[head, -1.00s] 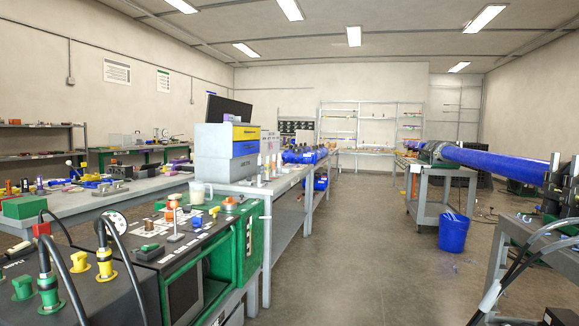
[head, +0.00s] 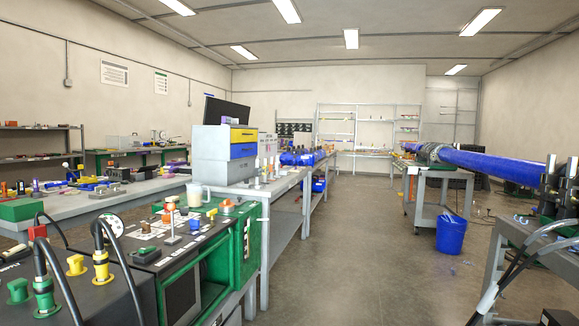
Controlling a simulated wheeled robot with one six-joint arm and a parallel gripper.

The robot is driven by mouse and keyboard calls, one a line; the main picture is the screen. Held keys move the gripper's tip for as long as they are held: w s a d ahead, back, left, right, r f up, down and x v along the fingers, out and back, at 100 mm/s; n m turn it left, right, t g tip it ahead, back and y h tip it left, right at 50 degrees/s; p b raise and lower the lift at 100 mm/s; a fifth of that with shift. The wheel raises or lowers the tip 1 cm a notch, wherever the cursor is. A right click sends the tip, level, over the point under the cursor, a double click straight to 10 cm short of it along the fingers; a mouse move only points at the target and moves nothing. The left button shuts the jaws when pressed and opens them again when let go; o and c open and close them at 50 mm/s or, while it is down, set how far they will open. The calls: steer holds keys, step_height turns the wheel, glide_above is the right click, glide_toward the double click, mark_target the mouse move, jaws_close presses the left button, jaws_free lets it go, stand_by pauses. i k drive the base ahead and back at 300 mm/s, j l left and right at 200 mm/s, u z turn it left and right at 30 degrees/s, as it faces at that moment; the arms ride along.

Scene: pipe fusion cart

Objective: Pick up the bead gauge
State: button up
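I cannot make out for certain which item is the bead gauge. Small parts lie on the cart top (head: 168,258) at the lower left. Among them are a round white dial (head: 113,224), a dark block with a green button (head: 146,251) and a thin upright stand with an orange top (head: 172,222). More small tools, too small to name, lie on the long bench behind. My gripper is not in view.
Thick black hoses with green and yellow fittings (head: 44,294) rise at the lower left. A translucent jug (head: 197,195) stands behind the cart top. A blue bucket (head: 451,236) stands at the right. A blue pipe (head: 490,166) lies on stands. The middle floor is clear.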

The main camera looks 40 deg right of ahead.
mark_target(277, 164)
steer(key=i+l, duration=0.15)
steer(key=i+l+z, duration=0.15)
steer(key=l, duration=0.2)
steer(key=i+l+z, duration=1.05)
steer(key=i+z, duration=0.5)
steer(key=i, duration=1.6)
steer(key=i+j+u, duration=0.1)
steer(key=i+u, duration=0.25)
steer(key=i, duration=0.25)
steer(key=i+u, duration=0.35)
steer(key=i, duration=0.2)
steer(key=i+l+u, duration=0.35)
steer(key=i, duration=0.2)
steer(key=i+u, duration=0.35)
steer(key=i, duration=0.15)
steer(key=i+u, duration=0.35)
steer(key=i, duration=0.15)
